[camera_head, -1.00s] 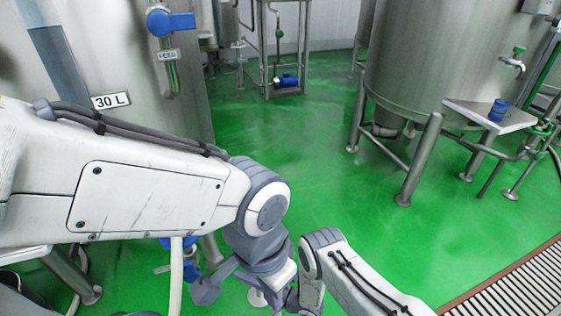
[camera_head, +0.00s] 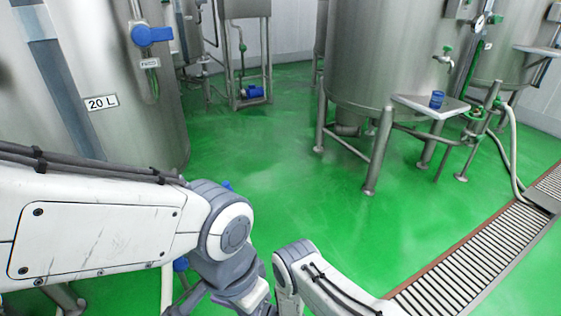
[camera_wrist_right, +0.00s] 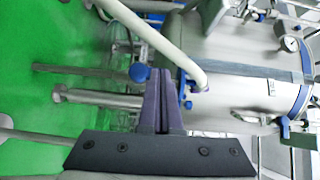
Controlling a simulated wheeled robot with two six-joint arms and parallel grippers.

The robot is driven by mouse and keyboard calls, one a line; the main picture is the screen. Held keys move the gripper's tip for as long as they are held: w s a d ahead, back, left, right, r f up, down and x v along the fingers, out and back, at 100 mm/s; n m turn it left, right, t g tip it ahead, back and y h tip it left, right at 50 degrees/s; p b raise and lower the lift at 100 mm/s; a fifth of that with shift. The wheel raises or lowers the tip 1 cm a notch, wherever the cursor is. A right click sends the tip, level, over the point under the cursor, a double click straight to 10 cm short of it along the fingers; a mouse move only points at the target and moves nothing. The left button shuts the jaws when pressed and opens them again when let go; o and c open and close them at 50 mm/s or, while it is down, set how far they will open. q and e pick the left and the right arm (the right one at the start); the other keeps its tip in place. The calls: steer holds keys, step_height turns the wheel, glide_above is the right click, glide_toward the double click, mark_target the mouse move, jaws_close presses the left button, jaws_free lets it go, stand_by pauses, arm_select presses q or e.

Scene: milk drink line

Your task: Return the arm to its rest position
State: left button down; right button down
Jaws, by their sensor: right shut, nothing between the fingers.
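My right gripper (camera_wrist_right: 162,98) shows in the right wrist view with its two dark purple fingers shut together and nothing between them. A grey part of a gripper (camera_head: 188,298) also shows at the bottom of the head view, partly cut off. A large white arm link of mine (camera_head: 95,225) comes in from the left of the head view, and another white link of mine (camera_head: 335,293) lies at the bottom centre. My left gripper cannot be made out in either view.
A steel tank (camera_head: 120,75) with a blue-handled valve (camera_head: 150,35) stands close at left. A floor drain (camera_head: 480,258) runs at lower right. Green floor (camera_head: 260,150) is open between.

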steer(key=w+a+r+n+t+h, duration=0.1)
steer(key=w+a+r+n+h, duration=0.25)
steer(key=w+r+h, duration=0.45)
steer(key=w+d+r+n+h, duration=0.1)
steer(key=d+r, duration=0.2)
steer(key=r, duration=0.4)
steer(key=w+d+r+n+h, duration=0.1)
steer(key=d+r+h, duration=0.1)
steer(key=d+r, duration=0.35)
steer(key=s+d+r+n+g+h, duration=0.2)
steer(key=s+d+r, duration=0.35)
steer(key=s, duration=0.45)
steer(key=s+d+r+n+g+h, duration=0.1)
steer(key=s+d+r+g, duration=0.1)
steer(key=s+d+r, duration=0.6)
steer(key=s+d+r+n+g+h, duration=0.2)
steer(key=s+d, duration=0.3)
steer(key=s, duration=0.8)
step_height(320, 180, up, 13)
steer(key=w+p, duration=0.1)
steer(key=p, duration=1.2)
steer(key=shift+a+r, duration=0.15)
steer(key=shift+a, duration=0.1)
